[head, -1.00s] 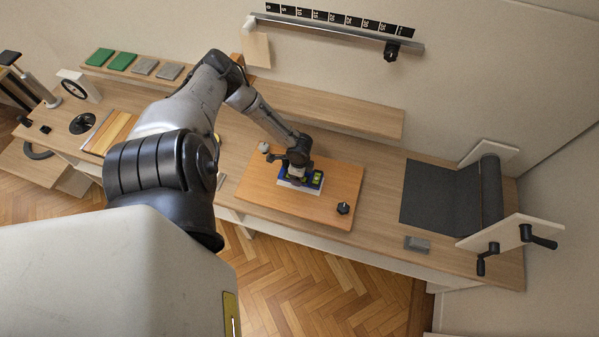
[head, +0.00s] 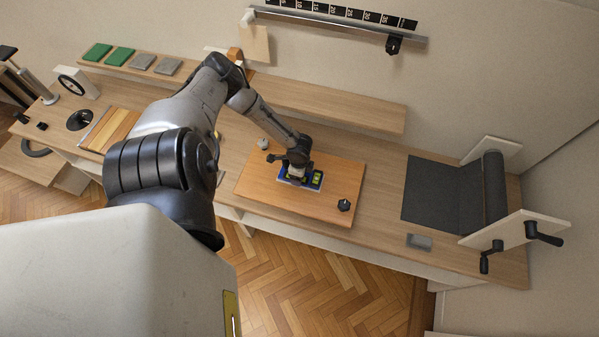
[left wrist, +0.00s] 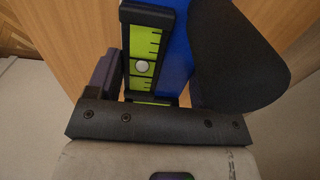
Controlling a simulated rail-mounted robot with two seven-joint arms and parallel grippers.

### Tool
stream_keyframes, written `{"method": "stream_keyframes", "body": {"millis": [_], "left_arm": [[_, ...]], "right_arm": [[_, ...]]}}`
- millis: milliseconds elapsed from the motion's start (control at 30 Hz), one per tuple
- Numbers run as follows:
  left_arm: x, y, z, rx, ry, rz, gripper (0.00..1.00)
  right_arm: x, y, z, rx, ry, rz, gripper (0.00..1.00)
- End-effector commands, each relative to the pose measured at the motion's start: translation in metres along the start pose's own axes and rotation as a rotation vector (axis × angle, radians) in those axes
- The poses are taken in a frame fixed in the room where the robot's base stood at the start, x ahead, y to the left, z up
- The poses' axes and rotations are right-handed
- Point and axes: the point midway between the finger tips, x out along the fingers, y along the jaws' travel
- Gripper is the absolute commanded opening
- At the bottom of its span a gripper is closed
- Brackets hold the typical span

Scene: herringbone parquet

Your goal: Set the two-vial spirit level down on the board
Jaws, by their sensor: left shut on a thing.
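The spirit level (head: 317,180) is blue with bright green vials in black frames. It is over the middle of the orange-brown wooden board (head: 258,183) on the bench, lying flat. My left gripper (head: 297,177) is over the level and shut on it, hiding part of it. In the left wrist view, the level's blue body (left wrist: 178,55) and one green vial with a pale bubble (left wrist: 143,66) show between the fingers of my left gripper (left wrist: 150,72). I cannot tell whether its underside touches the board. My right gripper is not in view.
A black knob (head: 344,205) is at the board's front right corner and a grey knob (head: 263,143) at its back left. A dark roll of sheet (head: 493,187) with cranks stands at right, near a small grey block (head: 419,242). A shelf (head: 330,106) runs behind.

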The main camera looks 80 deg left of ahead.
Motion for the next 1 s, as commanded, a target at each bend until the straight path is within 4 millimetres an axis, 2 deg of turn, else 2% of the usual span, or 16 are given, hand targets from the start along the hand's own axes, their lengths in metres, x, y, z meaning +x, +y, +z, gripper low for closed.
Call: {"method": "stream_keyframes", "body": {"millis": [533, 567, 600, 800, 1000], "left_arm": [[0.0068, 0.0001, -0.0002, 0.000, 0.000, 0.000, 0.46], [0.0059, 0.0000, -0.0002, 0.000, 0.000, 0.000, 0.77], [0.0058, 0.0000, -0.0002, 0.000, 0.000, 0.000, 0.81], [0.0059, 0.0001, -0.0001, 0.000, 0.000, 0.000, 1.00], [0.0060, 0.0003, 0.0000, 0.000, 0.000, 0.001, 1.00]], "right_arm": [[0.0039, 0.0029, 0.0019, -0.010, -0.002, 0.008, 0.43], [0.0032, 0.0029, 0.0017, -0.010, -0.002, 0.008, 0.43], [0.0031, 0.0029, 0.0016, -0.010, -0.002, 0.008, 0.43], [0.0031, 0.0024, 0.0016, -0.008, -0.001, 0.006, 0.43], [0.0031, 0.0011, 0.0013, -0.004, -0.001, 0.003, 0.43]]}}
